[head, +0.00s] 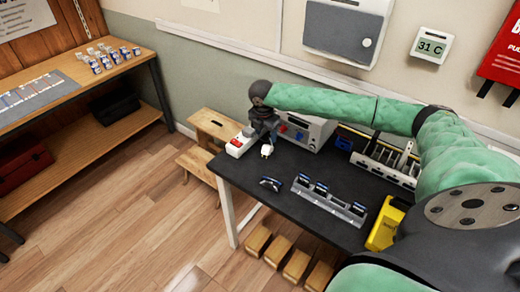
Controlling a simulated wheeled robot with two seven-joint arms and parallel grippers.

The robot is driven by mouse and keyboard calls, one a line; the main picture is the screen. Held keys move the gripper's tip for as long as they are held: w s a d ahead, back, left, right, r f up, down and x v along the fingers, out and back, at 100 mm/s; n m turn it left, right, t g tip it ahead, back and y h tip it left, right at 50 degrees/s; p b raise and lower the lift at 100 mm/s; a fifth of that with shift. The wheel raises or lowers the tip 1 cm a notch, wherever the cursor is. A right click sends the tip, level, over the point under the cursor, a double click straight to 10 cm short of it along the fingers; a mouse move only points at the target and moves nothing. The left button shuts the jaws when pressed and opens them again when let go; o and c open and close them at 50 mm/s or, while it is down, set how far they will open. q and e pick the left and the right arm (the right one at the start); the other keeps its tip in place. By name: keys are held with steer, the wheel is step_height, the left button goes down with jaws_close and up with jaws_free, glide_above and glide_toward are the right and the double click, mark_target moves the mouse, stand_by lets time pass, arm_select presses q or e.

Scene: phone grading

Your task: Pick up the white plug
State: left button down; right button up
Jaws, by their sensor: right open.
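The white plug (267,150) stands out small and pale near the far left corner of the black table (235,172). My right gripper (267,138) is right above and behind it, at the end of the green arm that comes in from the right. The fingers are dark and small here, and they look open. I cannot tell whether they touch the plug. My left gripper is not in view.
A grey holder (325,203) with several dark devices and one loose device (271,184) lie on the table. A grey box (305,132) stands behind the gripper. A yellow object (386,224) and a slotted rack (388,160) are at the right. A wooden stool (213,125) stands beyond the left edge.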

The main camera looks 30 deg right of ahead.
mark_target(267, 146)
steer(key=shift+a+r+n, duration=0.1)
steer(key=shift+a+n, duration=0.05)
steer(key=shift+n, duration=0.55)
steer(key=shift+w+f, duration=0.1)
steer(key=shift+f, duration=0.35)
steer(key=shift+d+f+p, duration=0.2)
steer(key=shift+f+p, duration=0.35)
steer(key=shift+f, duration=0.4)
steer(key=f+p, duration=0.2)
steer(key=f, duration=0.2)
steer(key=shift+d+p, duration=0.2)
steer(key=shift+p, duration=0.1)
steer(key=shift+f, duration=0.55)
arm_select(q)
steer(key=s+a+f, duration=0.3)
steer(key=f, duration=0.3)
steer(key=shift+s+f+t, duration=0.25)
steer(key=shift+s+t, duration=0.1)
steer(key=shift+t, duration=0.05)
arm_select(e)
steer(key=shift+d, duration=0.1)
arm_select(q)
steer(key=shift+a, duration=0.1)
arm_select(e)
steer(key=shift+c, duration=0.3)
steer(key=c, duration=1.2)
steer(key=shift+o, duration=0.2)
